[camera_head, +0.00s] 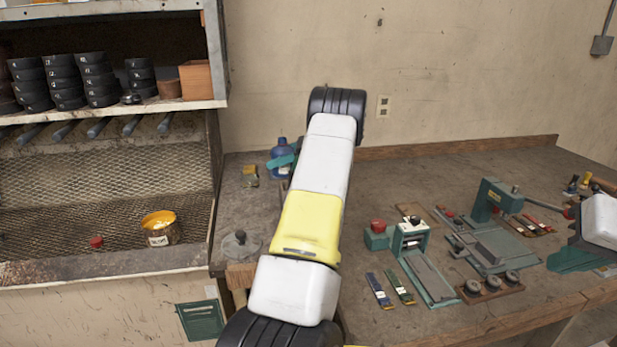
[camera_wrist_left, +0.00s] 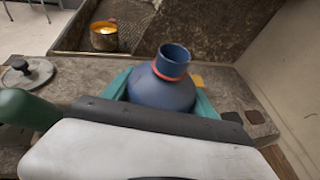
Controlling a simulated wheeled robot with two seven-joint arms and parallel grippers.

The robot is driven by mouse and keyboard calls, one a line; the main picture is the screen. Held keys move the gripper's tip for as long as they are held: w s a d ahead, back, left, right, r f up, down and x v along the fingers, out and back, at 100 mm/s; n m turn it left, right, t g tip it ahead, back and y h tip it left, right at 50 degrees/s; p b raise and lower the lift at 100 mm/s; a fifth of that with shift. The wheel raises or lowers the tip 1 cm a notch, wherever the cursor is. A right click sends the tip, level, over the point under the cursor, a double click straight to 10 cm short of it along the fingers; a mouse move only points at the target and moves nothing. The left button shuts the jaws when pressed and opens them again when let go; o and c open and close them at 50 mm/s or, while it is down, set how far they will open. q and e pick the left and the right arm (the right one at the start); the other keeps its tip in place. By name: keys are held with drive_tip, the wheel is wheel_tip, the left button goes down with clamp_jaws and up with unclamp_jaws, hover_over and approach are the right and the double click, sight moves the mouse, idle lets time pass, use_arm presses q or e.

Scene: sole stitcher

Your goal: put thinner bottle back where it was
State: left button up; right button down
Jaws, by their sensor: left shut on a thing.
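The blue thinner bottle (camera_head: 281,150) is at the back left of the workbench, partly hidden by my left arm. In the left wrist view the bottle (camera_wrist_left: 163,92) shows a dark blue open neck with a red-orange ring. My left gripper (camera_head: 283,162) is shut on it, with teal fingers on both sides of its body. The bottle looks upright; its base is hidden, so I cannot tell if it touches the bench. My right gripper (camera_head: 575,259) is at the right edge over the bench, only partly in view; its opening is unclear.
A small yellow-labelled jar (camera_head: 250,175) stands just left of the bottle. Green presses (camera_head: 495,199) and tools fill the right side.

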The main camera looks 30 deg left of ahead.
sight(278, 174)
use_arm(q)
drive_tip(key=shift+f, duration=2.85)
drive_tip(key=shift+f, duration=0.1)
drive_tip(key=o, duration=1.2)
